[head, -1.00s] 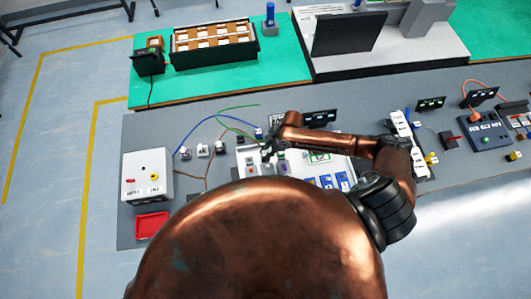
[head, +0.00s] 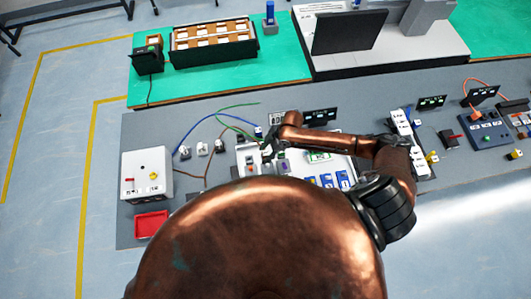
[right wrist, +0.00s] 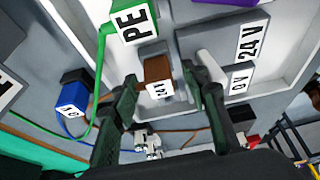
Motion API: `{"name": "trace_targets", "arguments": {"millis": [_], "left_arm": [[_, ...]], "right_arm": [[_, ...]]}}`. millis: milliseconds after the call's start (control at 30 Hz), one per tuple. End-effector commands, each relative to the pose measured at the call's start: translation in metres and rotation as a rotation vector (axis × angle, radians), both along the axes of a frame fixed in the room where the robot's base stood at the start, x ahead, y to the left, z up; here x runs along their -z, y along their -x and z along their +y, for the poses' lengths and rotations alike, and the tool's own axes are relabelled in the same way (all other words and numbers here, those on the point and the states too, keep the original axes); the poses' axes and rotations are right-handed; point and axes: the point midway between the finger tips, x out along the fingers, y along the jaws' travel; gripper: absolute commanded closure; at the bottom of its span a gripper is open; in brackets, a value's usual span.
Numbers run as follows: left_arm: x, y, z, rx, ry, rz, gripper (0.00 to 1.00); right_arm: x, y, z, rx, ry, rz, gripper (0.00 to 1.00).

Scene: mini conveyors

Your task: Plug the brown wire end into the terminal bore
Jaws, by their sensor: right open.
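My right gripper (right wrist: 160,80) is open in the right wrist view, its two dark green fingers on either side of a brown block (right wrist: 157,70) with a white label. I cannot tell whether either finger touches it. A brown wire (right wrist: 180,131) runs behind the fingers, and it also shows in the head view (head: 207,172) on the table. In the head view my right gripper (head: 268,150) is over the left part of a white panel (head: 335,167). I cannot make out the terminal bore. My left gripper is not in view.
A green PE block (right wrist: 130,25) with a green wire and a blue block (right wrist: 75,92) with a blue wire are close to the fingers. A grey box (head: 147,175) and a red tray (head: 151,224) are at the table's left.

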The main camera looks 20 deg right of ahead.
Motion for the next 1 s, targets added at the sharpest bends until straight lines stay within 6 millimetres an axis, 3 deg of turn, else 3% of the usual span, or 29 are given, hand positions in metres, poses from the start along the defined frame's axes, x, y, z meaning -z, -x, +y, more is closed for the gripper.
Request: {"name": "trace_targets", "arguments": {"millis": [233, 700, 1000], "left_arm": [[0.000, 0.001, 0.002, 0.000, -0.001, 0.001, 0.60], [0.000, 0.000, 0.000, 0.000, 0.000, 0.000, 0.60], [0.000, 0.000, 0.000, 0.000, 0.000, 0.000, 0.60]], "right_arm": [[-0.017, 0.001, -0.008, 0.000, 0.001, -0.002, 0.59], [-0.098, 0.010, -0.041, 0.000, 0.001, -0.001, 0.59], [-0.111, 0.012, -0.045, 0.001, 0.000, 0.001, 0.59]]}}
